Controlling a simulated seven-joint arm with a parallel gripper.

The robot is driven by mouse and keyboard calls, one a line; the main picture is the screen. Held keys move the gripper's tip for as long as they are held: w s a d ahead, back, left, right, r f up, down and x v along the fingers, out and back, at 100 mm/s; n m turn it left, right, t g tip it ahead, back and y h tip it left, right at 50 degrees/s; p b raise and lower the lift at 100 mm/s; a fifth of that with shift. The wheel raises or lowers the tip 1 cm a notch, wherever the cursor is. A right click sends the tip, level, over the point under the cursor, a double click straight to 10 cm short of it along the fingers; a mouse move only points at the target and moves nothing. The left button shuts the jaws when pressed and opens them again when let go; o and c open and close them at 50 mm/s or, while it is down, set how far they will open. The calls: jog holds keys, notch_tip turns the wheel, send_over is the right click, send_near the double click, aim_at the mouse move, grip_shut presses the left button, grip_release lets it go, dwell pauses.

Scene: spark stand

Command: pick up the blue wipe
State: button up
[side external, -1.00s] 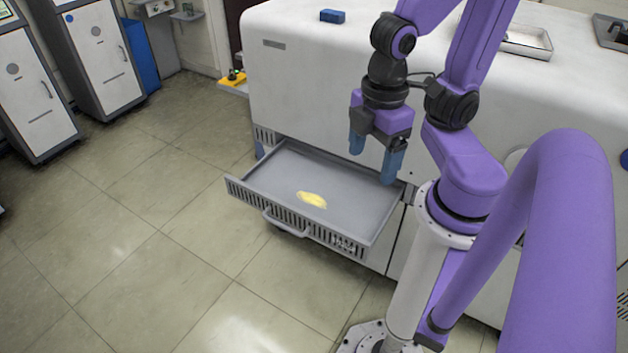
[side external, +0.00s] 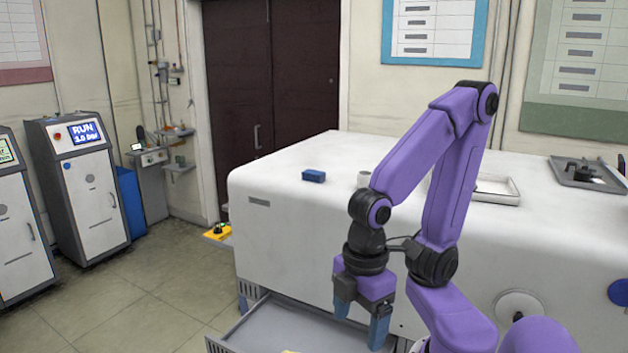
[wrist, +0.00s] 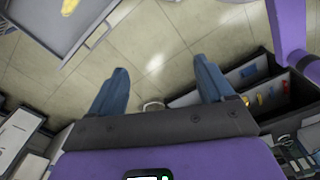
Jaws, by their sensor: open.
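A small blue block (side external: 313,176), the only loose blue piece I see and probably the blue wipe, lies on the white bench top near its left end. It does not show in the wrist view. My gripper (side external: 361,318) hangs fingers down in front of the bench, lower than its top and well to the right of the blue block. Its two blue fingers are apart and nothing is between them; they also show spread in the wrist view (wrist: 160,75).
An open grey drawer (side external: 242,323) juts out below the bench, with a yellow piece (wrist: 70,6) in it. The bench top around the block is clear.

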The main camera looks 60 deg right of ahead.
dwell(0.3)
jog(key=o, duration=0.4)
jog(key=shift+c, duration=0.2)
jog(key=w+a+r+n, duration=0.1)
jog(key=w+a+r, duration=0.15)
jog(key=w, duration=0.75)
jog(key=w+d+r+n+t+h, duration=0.1)
jog(key=w+d+r, duration=0.1)
jog(key=w+d, duration=0.35)
jog(key=w+d+r, duration=0.2)
jog(key=w+r, duration=0.1)
jog(key=w, duration=0.6)
jog(key=w+d+r+n+t+h, duration=0.1)
jog(key=w+d+r, duration=0.1)
jog(key=w+d, duration=0.35)
jog(key=n+g+h, duration=0.2)
jog(key=h, duration=0.1)
send_near(313, 173)
jog(key=f, duration=0.2)
jog(key=shift+d+r+x, duration=0.1)
jog(key=shift+d+x, duration=0.05)
jog(key=shift+x, duration=1.05)
jog(key=shift+d+r+x, duration=0.1)
jog(key=shift+d+x, duration=0.05)
jog(key=shift+x, duration=1.1)
jog(key=shift+d+x, duration=0.2)
jog(key=shift+x, duration=1)
